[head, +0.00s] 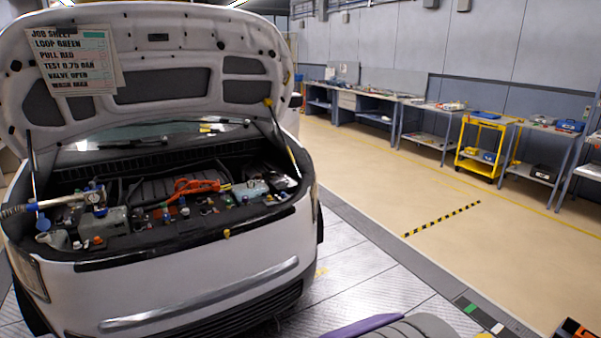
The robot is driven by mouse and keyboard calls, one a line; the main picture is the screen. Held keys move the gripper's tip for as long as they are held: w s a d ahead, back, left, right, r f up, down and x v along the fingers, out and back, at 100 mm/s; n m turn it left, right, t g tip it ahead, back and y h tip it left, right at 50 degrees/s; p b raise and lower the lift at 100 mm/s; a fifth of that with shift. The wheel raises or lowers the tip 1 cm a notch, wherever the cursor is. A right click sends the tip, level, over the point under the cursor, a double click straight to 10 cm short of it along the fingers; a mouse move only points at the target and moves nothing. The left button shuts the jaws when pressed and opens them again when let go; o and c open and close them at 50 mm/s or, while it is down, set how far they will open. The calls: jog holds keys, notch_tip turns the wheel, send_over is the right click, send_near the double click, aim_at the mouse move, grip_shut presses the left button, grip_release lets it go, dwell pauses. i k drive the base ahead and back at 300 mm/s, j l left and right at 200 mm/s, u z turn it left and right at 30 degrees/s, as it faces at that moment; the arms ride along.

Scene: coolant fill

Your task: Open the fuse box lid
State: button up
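The white car (200,285) stands at the left with its hood (150,60) raised, so its engine bay (150,200) lies open. A small dark box (283,183) sits at the right end of the bay, beside a pale grey-blue box (250,190). Another grey box (103,222) is at the left of the bay. I cannot tell which of these is the fuse box, and no lid edge or latch is clear at this size.
Orange cables (195,187) cross the middle of the bay. A job sheet (75,60) hangs on the hood. Workbenches (360,93) and a yellow cart (482,148) line the far wall. The beige floor (400,185) to the right of the car is clear.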

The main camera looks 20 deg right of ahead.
aim_at(282, 183)
jog(key=l+z, duration=0.2)
jog(key=z, duration=0.3)
jog(key=i+l+z, duration=0.15)
jog(key=z, duration=0.35)
jog(key=i+l+z, duration=0.1)
jog(key=z, duration=0.4)
jog(key=i+l+z, duration=0.15)
jog(key=z, duration=0.3)
jog(key=i+z, duration=0.3)
jog(key=i, duration=0.15)
jog(key=i+z, duration=0.3)
jog(key=i, duration=0.2)
jog(key=i+j+z, duration=0.15)
jog(key=i+z, duration=0.2)
jog(key=i+j+z, duration=0.3)
jog(key=i, duration=0.2)
jog(key=i+j, duration=0.35)
jog(key=i, duration=0.15)
jog(key=i+j, duration=0.35)
jog(key=i, duration=0.15)
jog(key=i+j, duration=0.35)
jog(key=i+u, duration=0.15)
jog(key=u, duration=3.95)
